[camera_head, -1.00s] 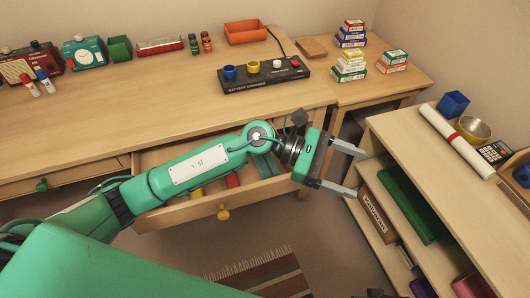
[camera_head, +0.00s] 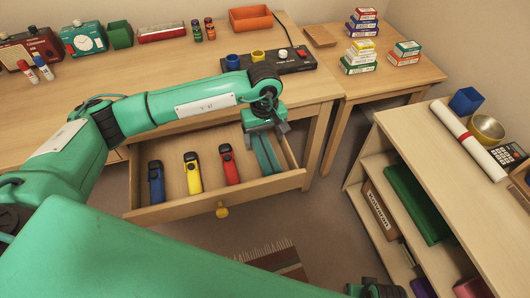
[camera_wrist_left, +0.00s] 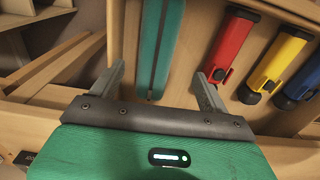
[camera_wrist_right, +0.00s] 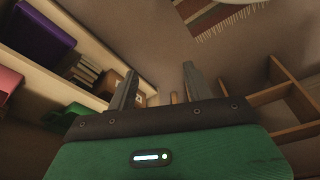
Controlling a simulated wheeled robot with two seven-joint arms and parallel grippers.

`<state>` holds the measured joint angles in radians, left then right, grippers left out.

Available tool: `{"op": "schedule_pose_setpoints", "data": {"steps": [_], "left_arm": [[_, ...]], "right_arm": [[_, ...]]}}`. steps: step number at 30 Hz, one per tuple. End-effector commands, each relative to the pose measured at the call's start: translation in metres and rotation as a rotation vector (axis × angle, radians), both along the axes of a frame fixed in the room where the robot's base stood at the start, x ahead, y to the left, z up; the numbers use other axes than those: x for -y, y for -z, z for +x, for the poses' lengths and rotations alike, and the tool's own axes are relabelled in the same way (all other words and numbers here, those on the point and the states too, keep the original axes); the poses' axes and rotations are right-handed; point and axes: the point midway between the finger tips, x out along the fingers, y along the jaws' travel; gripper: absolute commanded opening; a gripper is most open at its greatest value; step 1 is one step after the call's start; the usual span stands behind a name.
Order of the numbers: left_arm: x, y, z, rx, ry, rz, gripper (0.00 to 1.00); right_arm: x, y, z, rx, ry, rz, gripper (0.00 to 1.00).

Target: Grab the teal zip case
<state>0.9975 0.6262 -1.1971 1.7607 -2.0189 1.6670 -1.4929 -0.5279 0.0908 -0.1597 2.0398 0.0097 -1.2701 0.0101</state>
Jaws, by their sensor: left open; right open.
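The teal zip case (camera_head: 268,158) lies at the right end of the open desk drawer, beside the red flashlight-like item. It also shows in the left wrist view (camera_wrist_left: 159,45) as a long teal strip lying between the fingertip lines. My left gripper (camera_head: 267,133) hangs over the drawer, pointing down, above the near-hidden back part of the case. In the left wrist view its open fingers (camera_wrist_left: 160,85) stand on either side of the case, apart from it. My right gripper (camera_wrist_right: 156,85) is open and empty, facing the floor and shelf.
The drawer (camera_head: 215,200) also holds a red (camera_head: 229,165), a yellow (camera_head: 192,174) and a blue (camera_head: 156,183) flashlight-like item. The desk top (camera_head: 190,60) is above it. A shelf unit (camera_head: 400,130) stands to the right.

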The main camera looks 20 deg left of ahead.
Motion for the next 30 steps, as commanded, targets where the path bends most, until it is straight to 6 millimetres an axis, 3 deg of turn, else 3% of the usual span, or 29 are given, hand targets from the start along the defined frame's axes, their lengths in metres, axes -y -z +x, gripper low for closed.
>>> {"op": "schedule_pose_setpoints", "data": {"steps": [3,11,21,30], "left_arm": [[0.001,0.022,-0.001,-0.003,0.0,-0.001,0.78],[0.0,0.042,0.001,-0.002,-0.001,-0.003,0.78],[-0.002,0.086,0.011,-0.003,-0.001,-0.003,0.78],[-0.002,0.09,0.012,0.0,0.0,-0.004,0.76]], "right_arm": [[0.0,0.0,0.0,0.0,0.0,0.0,0.52],[0.0,0.0,0.0,-0.001,0.0,0.0,0.52],[0.001,0.008,-0.002,-0.012,0.0,-0.003,0.52],[0.001,0.008,-0.001,-0.009,0.0,-0.003,0.52]]}}
